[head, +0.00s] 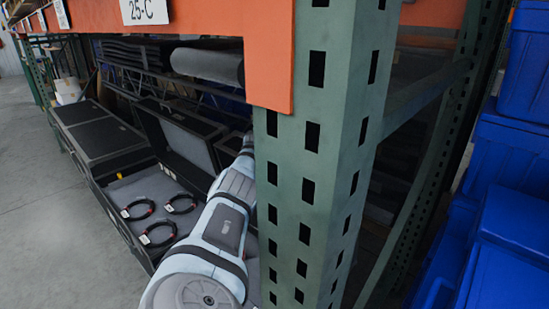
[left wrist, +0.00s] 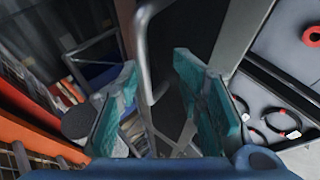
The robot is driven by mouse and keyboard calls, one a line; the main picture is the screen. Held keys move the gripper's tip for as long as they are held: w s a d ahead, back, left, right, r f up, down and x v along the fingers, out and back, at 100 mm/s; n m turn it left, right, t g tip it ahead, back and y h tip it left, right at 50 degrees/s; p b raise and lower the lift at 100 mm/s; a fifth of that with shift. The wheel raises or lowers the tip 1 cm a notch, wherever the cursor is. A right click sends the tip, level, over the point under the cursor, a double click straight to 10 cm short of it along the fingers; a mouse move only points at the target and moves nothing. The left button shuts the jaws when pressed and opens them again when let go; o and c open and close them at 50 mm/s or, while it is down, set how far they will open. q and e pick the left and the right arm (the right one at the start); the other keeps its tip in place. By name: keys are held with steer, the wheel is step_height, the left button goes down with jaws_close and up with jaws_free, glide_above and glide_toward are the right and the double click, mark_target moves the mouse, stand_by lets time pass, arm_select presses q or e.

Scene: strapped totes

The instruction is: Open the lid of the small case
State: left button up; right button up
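A black case (head: 119,192) with grey lining stands on the low rack level in the head view. Its lid (head: 188,133) is raised, with the grey inner face showing. Several black cable coils (head: 158,233) with red bands lie in the case. The coils also show at the right of the left wrist view (left wrist: 283,124). My left gripper (left wrist: 155,75) is open, its teal fingers apart around a bent grey metal bar (left wrist: 142,45); I cannot tell whether they touch it. In the head view, the end of my arm is hidden behind the rack post. My right gripper is out of view.
A green perforated rack post (head: 318,170) stands close in front, under an orange beam (head: 262,55). More black closed cases (head: 98,137) lie to the left. A grey roll (head: 208,66) lies above. Blue totes (head: 505,190) stand at right. The floor (head: 45,220) at left is clear.

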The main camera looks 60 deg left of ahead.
arm_select(q)
step_height(320, 180, up, 10)
stand_by(0.5)
stand_by(0.5)
